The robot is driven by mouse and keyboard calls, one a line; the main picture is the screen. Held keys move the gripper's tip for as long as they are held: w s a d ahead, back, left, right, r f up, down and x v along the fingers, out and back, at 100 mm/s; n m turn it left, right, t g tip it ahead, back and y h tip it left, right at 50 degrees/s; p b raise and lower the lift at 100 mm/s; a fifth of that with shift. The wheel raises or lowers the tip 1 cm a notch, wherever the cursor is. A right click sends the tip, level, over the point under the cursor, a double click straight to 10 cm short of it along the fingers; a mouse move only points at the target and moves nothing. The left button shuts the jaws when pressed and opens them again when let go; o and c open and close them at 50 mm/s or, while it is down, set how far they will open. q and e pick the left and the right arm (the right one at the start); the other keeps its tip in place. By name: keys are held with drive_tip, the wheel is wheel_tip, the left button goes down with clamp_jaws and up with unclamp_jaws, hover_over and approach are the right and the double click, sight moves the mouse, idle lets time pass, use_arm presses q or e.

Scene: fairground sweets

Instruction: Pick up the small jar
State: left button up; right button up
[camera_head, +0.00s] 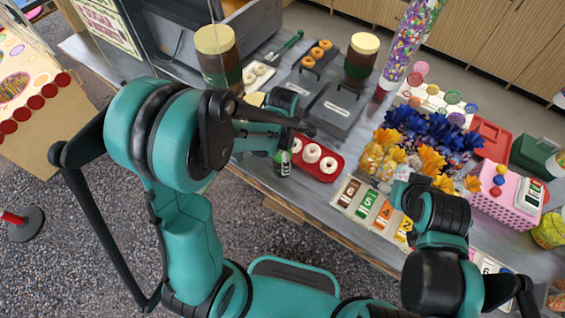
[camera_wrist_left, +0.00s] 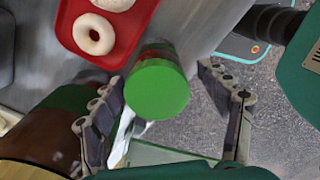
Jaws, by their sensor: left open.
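The small jar has a round green lid (camera_wrist_left: 157,88) in the left wrist view, seen nearly from above. It stands between the two spread fingers of my left gripper (camera_wrist_left: 160,76), with a gap on both sides. In the head view the small jar (camera_head: 283,163) shows beside the red tray, just below my left gripper (camera_head: 288,132), whose fingers are mostly hidden by my arm. My right arm is at the lower right of the head view; its fingers cannot be made out.
A red tray (camera_wrist_left: 66,32) with white ring doughnuts lies right beside the jar. A large brown jar (camera_wrist_left: 45,140) stands close to the left finger. The counter edge is near. Number cards (camera_head: 365,207), a pink basket (camera_head: 507,197) and paper flowers (camera_head: 420,130) crowd the right side.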

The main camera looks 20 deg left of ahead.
use_arm(q)
wheel_tip(320, 180, down, 5)
drive_tip(key=shift+w+a+r+b, duration=0.1)
drive_tip(key=shift+w+a+b, duration=0.05)
drive_tip(key=shift+b, duration=0.6)
clamp_jaws()
drive_tip(key=shift+r, duration=0.15)
